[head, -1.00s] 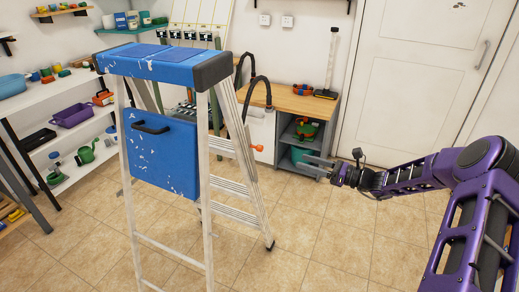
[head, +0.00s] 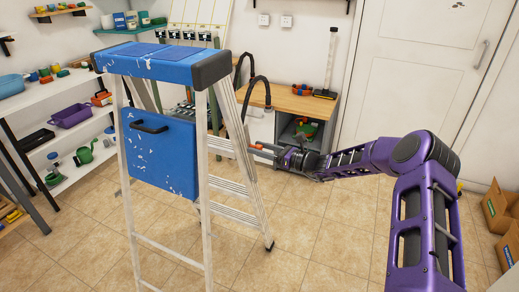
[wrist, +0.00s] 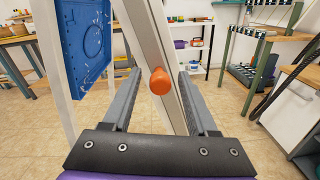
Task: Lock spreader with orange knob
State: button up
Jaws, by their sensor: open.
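The stepladder (head: 205,130) stands open on the tiles, with a blue top and a blue panel (head: 160,150). The orange knob (wrist: 159,81) sits on the metal rail of the ladder (wrist: 152,35). In the head view the knob (head: 257,147) shows at the ladder's right side, close to my fingers. My gripper (head: 262,151) is open and points left at the knob. In the wrist view the knob lies between the two fingers, near their tips, with a gap on each side. I cannot tell how deep it is between them. The spreader bars are not clearly visible.
A wooden-topped cabinet (head: 292,103) stands behind my gripper. Shelves (head: 75,135) with small items line the left wall. Cardboard boxes (head: 500,220) stand at the right. The tiled floor right of the ladder (head: 310,235) is clear.

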grip_shut()
dwell(0.3)
dwell(1.2)
